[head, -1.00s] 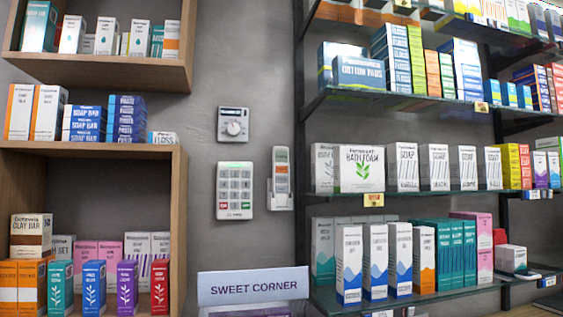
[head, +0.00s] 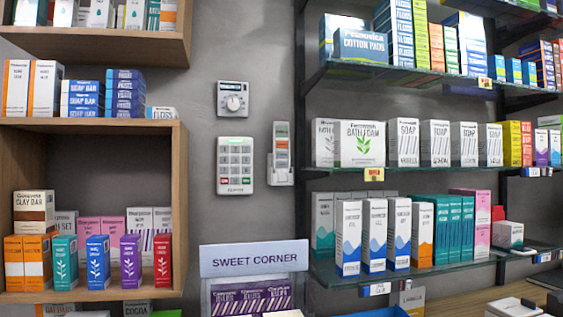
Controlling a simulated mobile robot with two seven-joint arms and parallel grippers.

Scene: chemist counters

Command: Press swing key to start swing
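A white remote-like handset (head: 281,150) sits upright in a holder on the grey wall, with a few small keys on its face, one of them orange-red. To its left is a white keypad (head: 235,165) with rows of grey keys, a red key and a green key at the bottom. Above the keypad is a wall unit with a round dial (head: 233,99). Key labels are too small to read, so I cannot tell which key is swing. Neither of my grippers is in view.
A wooden shelf unit (head: 179,215) with boxed goods stands at left. Glass shelves (head: 400,178) with boxes stand at right. A "SWEET CORNER" sign (head: 254,258) tops a display below the keypad. A wooden counter (head: 455,305) shows at lower right. The wall around the devices is bare.

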